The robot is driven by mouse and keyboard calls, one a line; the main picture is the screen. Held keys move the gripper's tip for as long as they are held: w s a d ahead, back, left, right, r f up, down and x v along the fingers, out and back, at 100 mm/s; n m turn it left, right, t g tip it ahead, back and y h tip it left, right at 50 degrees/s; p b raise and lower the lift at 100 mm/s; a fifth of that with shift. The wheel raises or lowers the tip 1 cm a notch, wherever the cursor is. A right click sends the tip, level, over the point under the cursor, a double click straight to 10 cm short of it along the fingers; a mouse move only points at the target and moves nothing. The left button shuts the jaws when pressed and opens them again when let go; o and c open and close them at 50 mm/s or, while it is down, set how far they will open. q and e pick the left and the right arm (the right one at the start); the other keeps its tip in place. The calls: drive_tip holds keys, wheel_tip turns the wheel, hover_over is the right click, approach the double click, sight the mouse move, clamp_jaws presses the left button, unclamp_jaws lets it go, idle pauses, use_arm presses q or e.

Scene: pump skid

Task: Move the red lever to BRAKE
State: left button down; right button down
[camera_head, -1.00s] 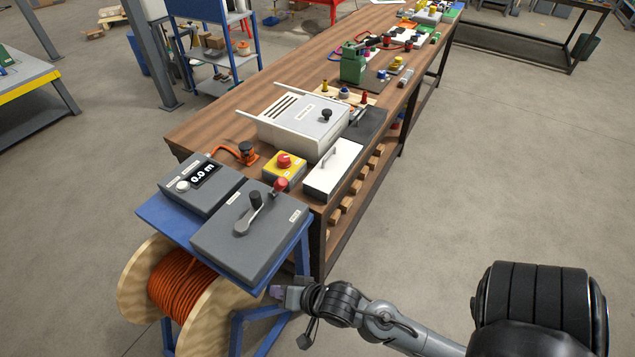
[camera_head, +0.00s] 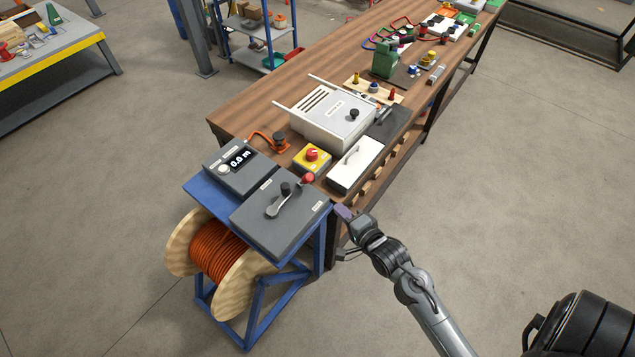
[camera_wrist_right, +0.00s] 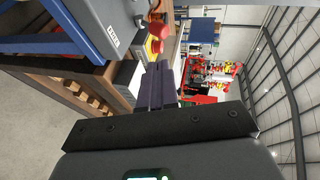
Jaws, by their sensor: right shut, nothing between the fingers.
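The red lever (camera_head: 308,179) has a round red knob and sits at the back edge of the grey control box (camera_head: 270,226), by a small label. A silver crank with a black knob (camera_head: 286,188) is on the same box. In the right wrist view the red knob (camera_wrist_right: 158,29) shows above the fingers, beside the box (camera_wrist_right: 101,18). My right gripper (camera_head: 342,211) is shut and empty, just right of the box and apart from the lever. Its dark fingers also show in the wrist view (camera_wrist_right: 158,80). The label text is too small to read. My left gripper is out of view.
A yellow box with a red knob (camera_head: 312,160) and a white handled box (camera_head: 355,166) stand behind the lever. A grey display box (camera_head: 239,168) reads 0.0 m. An orange cable reel (camera_head: 218,252) hangs below.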

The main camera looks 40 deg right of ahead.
idle(0.3)
approach(311, 181)
drive_tip(key=x, duration=0.6)
drive_tip(key=shift+w+f+b, duration=0.25)
drive_tip(key=shift+w+b, duration=0.1)
drive_tip(key=shift+b, duration=0.05)
